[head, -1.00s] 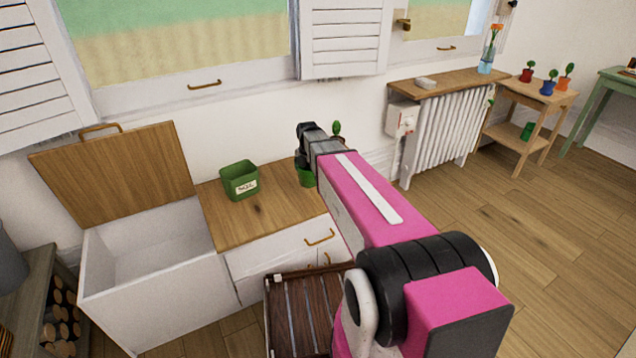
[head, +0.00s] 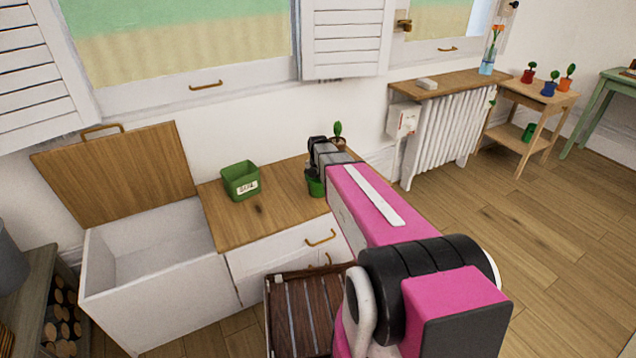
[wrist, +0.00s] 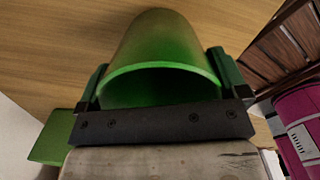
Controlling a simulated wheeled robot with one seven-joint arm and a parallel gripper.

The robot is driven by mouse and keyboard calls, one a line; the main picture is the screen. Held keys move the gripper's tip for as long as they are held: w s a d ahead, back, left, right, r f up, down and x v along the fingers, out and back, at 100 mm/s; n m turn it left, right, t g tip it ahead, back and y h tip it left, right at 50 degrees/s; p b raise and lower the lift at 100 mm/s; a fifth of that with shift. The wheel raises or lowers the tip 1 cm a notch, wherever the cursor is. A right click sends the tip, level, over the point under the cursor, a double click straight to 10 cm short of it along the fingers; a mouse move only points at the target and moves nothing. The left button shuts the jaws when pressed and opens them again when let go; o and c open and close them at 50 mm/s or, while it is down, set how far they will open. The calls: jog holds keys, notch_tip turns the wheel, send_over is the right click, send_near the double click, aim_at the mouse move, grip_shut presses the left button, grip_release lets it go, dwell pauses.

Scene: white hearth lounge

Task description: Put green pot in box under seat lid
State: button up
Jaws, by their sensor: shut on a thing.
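A small green pot (head: 315,187) is at the right part of the wooden bench top. My gripper (head: 318,160) is shut on it from above. In the wrist view the pot (wrist: 160,50) sits between the two fingers (wrist: 160,85), its open rim toward the camera and its inside looking empty. I cannot tell whether its base touches the wood. The white box under the seat lid (head: 150,290) stands open at the left. Its wooden lid (head: 115,180) is raised, leaning back toward the wall, and the visible inside looks empty.
A green labelled container (head: 240,181) stands on the bench top (head: 262,215) between pot and open box. A potted plant (head: 338,132) is just behind my gripper. A dark slatted wooden piece (head: 305,310) is in front. A log store (head: 60,310) is at the far left.

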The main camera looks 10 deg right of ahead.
jog(key=shift+f, duration=0.15)
jog(key=o, duration=0.7)
notch_tip(320, 180, up, 12)
jog(key=s+f+m, duration=0.3)
jog(key=s+m, duration=0.7)
jog(key=m, duration=0.3)
jog(key=s+f+m, duration=0.3)
jog(key=s+m, duration=0.8)
jog(key=m, duration=0.2)
jog(key=shift+s+f, duration=0.15)
jog(key=shift+f, duration=0.2)
